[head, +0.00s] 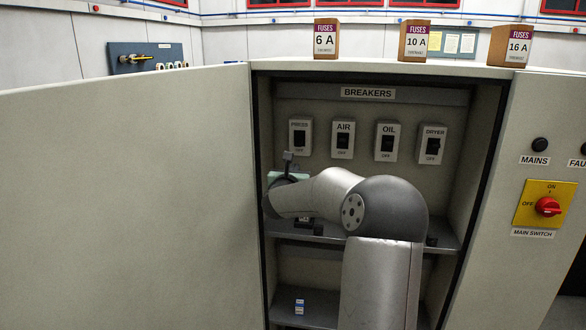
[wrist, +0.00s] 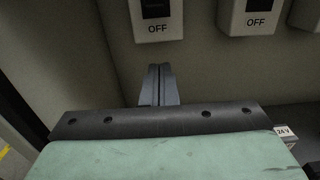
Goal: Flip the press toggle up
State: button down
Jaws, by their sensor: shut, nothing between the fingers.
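The press breaker (head: 300,138) is the leftmost of the breakers inside the open cabinet, a pale plate with a dark toggle and "OFF" printed below. Its lower part with the "OFF" mark shows at the top of the wrist view (wrist: 157,18); which way its toggle points is hard to tell. My gripper (head: 288,157) is shut and empty just below the press breaker in the head view. In the wrist view its closed fingers (wrist: 158,85) point toward the panel below the press plate, apart from the toggle.
The air (head: 343,140), oil (head: 387,142) and dryer (head: 432,145) breakers stand in a row to the right. The cabinet's open door (head: 130,200) is on the left. A shelf (head: 445,243) lies below the breakers. Fuse boxes (head: 326,38) stand on top.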

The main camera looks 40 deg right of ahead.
aim_at(299, 142)
jog(key=w+d+r+p, duration=0.3)
jog(key=shift+d+r, duration=0.1)
jog(key=shift+r, duration=0.2)
jog(key=shift+s+r, duration=0.1)
jog(key=shift+s+r+p, duration=0.1)
jog(key=shift+p, duration=0.25)
